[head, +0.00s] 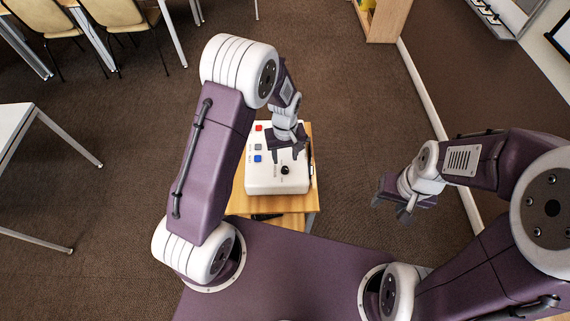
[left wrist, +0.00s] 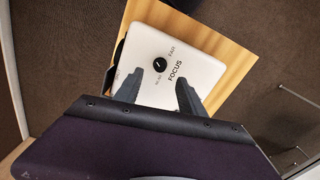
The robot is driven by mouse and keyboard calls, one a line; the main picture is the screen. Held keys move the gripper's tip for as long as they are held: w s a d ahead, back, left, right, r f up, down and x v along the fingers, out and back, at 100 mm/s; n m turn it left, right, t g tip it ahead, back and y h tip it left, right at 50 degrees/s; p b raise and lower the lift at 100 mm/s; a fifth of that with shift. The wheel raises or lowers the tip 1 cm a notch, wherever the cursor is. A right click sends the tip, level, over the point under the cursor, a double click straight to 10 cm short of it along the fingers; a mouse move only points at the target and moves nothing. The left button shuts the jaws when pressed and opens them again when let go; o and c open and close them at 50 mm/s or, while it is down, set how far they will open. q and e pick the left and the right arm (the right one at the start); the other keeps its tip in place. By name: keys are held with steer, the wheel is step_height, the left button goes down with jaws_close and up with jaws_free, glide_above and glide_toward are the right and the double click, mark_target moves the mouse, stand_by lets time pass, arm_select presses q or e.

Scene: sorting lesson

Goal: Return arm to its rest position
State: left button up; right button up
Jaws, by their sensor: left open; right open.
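My left arm reaches forward, and its gripper (head: 287,152) is over the white control box with its jaws apart and empty. In the left wrist view the two dark fingers (left wrist: 172,92) stand open over the box (left wrist: 178,48), near a black knob (left wrist: 160,65) marked FOCUS, NEAR and FAR. I cannot tell whether the fingers touch the box. In the head view the box (head: 262,178) shows red, grey and blue buttons at its left and the knob (head: 285,170) at its lower right. My right gripper (head: 392,205) is open and empty, off to the right above the floor.
The box stands on a small wooden table (head: 240,207) in front of my base. A white table (head: 14,122) is at the left, and chairs (head: 122,22) stand at the back left. A wooden shelf (head: 385,22) is at the back. Brown floor lies open around the small table.

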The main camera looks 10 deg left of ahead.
arm_select(q)
steer(key=shift+r, duration=1)
